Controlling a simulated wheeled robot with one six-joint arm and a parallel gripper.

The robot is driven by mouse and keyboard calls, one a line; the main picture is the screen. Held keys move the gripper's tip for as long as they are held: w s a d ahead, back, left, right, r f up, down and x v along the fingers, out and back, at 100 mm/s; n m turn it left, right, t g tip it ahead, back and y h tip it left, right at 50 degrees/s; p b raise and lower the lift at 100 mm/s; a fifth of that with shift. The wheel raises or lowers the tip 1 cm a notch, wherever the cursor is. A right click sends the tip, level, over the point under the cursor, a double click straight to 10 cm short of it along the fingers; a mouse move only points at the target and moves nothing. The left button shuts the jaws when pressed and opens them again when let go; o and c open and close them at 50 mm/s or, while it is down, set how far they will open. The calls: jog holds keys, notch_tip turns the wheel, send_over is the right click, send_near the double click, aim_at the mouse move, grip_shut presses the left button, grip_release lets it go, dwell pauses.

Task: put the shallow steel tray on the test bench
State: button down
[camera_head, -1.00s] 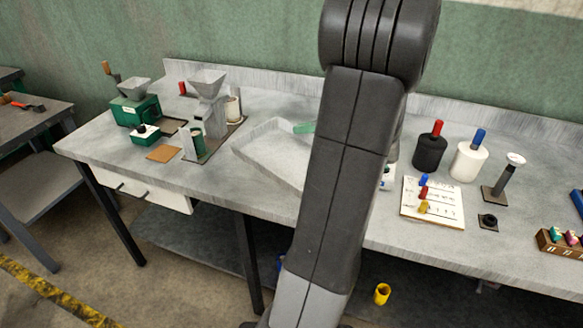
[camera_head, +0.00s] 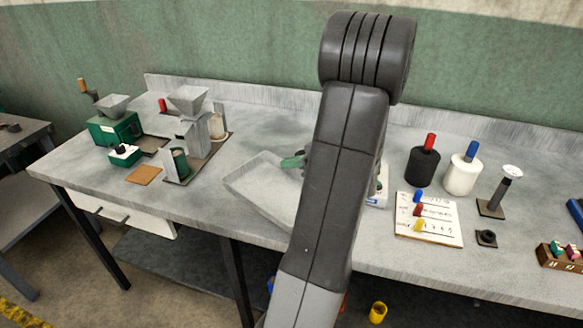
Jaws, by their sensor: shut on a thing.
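The shallow steel tray (camera_head: 258,190) is a pale grey, low-walled tray over the middle of the test bench (camera_head: 130,205). My arm hides its right part. My gripper (camera_head: 294,161) is mostly hidden behind my arm; a green part of it shows at the tray's far rim. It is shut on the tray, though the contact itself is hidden. The tray looks nearly level and close to the bench top; I cannot tell whether its underside touches.
A grey mill (camera_head: 190,125) and a green grinder (camera_head: 115,128) stand left of the tray. To the right are a note board (camera_head: 430,220), a black bottle (camera_head: 423,167) and a white bottle (camera_head: 462,173). A yellow cup (camera_head: 377,312) is below the bench.

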jog(key=shift+f, duration=0.6)
jog(key=shift+f, duration=0.1)
jog(key=shift+f, duration=0.35)
jog(key=shift+f, duration=0.15)
jog(key=c, duration=1.5)
grip_release()
jog(key=shift+c, duration=0.2)
jog(key=shift+r, duration=0.35)
jog(key=v, duration=1.2)
jog(key=shift+r+p, duration=0.25)
jog(key=shift+p, duration=0.05)
